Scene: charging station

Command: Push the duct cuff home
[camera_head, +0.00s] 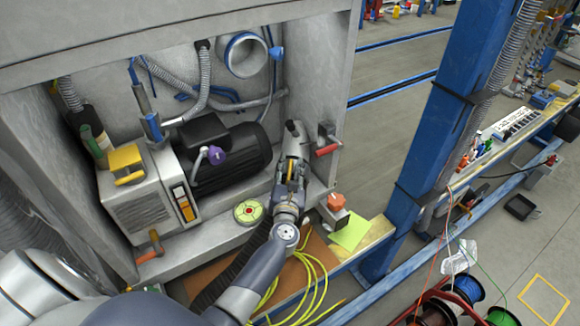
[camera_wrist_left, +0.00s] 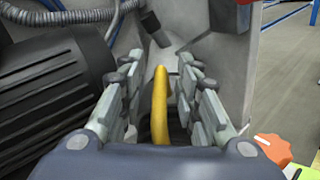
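No part is clearly marked as the duct cuff. A wide pale round duct end (camera_head: 245,57) with a blue rim is at the back wall of the cabinet. My left gripper (camera_head: 292,170) is well below and right of it, near the cabinet's right side. In the left wrist view its fingers (camera_wrist_left: 163,100) stand apart. A yellow bar-like part (camera_wrist_left: 160,108) lies between them, with gaps visible on both sides. A light grey part (camera_head: 294,142) stands just beyond the gripper. My right gripper is not in view.
A black ribbed motor (camera_head: 235,157) with a purple knob (camera_head: 216,155) is left of the gripper. A red-handled lever (camera_head: 327,149) is close on the right. An orange knob (camera_head: 337,202) and yellow cable (camera_head: 316,270) are near my arm. A blue post (camera_head: 437,125) stands at right.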

